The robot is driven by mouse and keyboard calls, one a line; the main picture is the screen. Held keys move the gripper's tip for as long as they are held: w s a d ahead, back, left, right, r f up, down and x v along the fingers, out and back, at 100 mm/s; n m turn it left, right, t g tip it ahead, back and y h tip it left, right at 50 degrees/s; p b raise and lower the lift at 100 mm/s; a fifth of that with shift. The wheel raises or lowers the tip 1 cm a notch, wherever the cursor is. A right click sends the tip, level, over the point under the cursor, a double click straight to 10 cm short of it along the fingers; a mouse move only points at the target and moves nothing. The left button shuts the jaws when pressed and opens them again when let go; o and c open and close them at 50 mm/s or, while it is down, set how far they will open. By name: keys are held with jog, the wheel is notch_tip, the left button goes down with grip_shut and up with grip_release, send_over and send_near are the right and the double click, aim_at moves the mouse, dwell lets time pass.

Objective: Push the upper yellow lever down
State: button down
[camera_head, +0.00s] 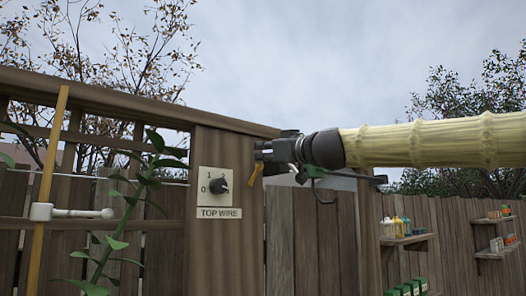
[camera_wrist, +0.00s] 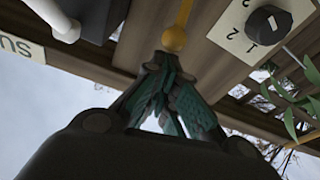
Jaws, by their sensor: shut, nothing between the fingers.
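The yellow lever (camera_head: 255,174) shows as a short slanting piece beside the wooden post, just below the end of my gripper (camera_head: 262,150). In the wrist view, the yellow lever (camera_wrist: 183,14) ends in a round yellow knob (camera_wrist: 174,39). My gripper (camera_wrist: 165,62) is shut and empty, with its teal fingers together right at that knob. I cannot tell whether the fingertips touch it. The lever's mount is hidden in the head view. Only this one yellow lever is clearly in view.
A dial plate (camera_head: 216,186) and a "TOP WIRE" label (camera_head: 219,213) are on the post (camera_head: 234,250). A yellow pole (camera_head: 47,180) with a white fitting (camera_head: 70,213) and a leafy plant (camera_head: 136,200) stand left. Shelves (camera_head: 405,240) hang on the right fence.

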jog(key=shift+a+f+b, duration=0.1)
jog(key=shift+f+b, duration=0.15)
jog(key=shift+b, duration=0.45)
jog(key=shift+s, duration=0.1)
jog(key=shift+s+d+f+t+y+b, duration=0.35)
jog(key=shift+f+t+y+b, duration=0.25)
jog(key=shift+b, duration=3.25)
